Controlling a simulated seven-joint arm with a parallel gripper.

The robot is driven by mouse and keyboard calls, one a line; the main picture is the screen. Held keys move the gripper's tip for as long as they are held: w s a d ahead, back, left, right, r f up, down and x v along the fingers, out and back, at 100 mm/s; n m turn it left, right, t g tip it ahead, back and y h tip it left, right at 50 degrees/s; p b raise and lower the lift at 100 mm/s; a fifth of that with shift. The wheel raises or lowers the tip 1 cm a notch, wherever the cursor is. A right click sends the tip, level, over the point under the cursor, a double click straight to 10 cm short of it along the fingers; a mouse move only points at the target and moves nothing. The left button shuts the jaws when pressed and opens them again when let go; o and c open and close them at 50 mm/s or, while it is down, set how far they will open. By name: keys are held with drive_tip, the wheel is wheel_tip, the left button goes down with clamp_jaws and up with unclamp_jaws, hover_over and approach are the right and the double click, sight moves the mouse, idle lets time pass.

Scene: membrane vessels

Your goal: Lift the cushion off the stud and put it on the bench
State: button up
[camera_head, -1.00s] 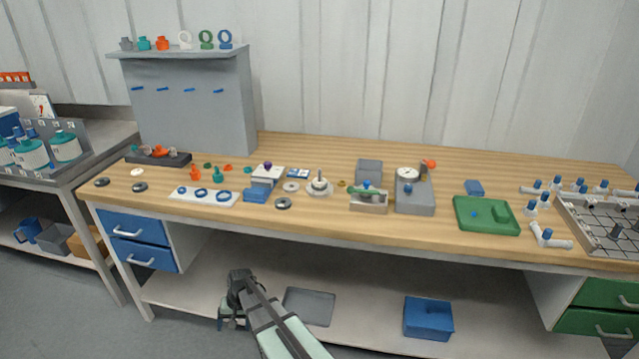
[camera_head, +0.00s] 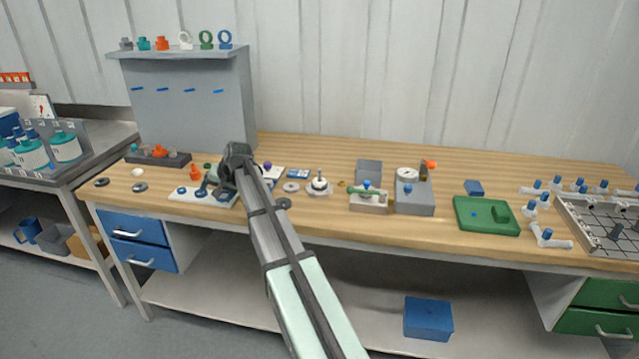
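A round white piece with an upright stud (camera_head: 319,183) stands mid-bench. Something pale and round sits about the stud's foot; it is too small to tell whether this is the cushion. The wooden bench (camera_head: 450,165) has bare room behind this piece. My gripper (camera_head: 212,190) is over the left part of the bench, left of the stud, fingers pointing down above the white strip with blue rings. It is apart from the stud, and its finger gap is too small to read. My arm hides part of the bench between them.
Near the stud lie a grey ring (camera_head: 291,187) and a grey box with a green-handled part (camera_head: 369,198). A gauge block (camera_head: 414,193) and a green tray (camera_head: 486,215) stand to the right. A grey pegboard (camera_head: 190,105) rises at the back left.

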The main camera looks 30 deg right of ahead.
drive_tip(key=s+d+r+h, duration=0.1)
drive_tip(key=s+d+r, duration=0.15)
drive_tip(key=d, duration=0.55)
drive_tip(key=s+d+r+h, duration=0.1)
drive_tip(key=s+d+r, duration=0.15)
drive_tip(key=d, duration=0.55)
drive_tip(key=n+g+h, duration=0.1)
drive_tip(key=g+h, duration=0.1)
drive_tip(key=h, duration=0.1)
approach(320, 178)
drive_tip(key=x, duration=0.9)
drive_tip(key=shift+w+f, duration=0.1)
drive_tip(key=shift+f, duration=0.05)
drive_tip(key=shift+c, duration=0.4)
drive_tip(key=c, duration=1)
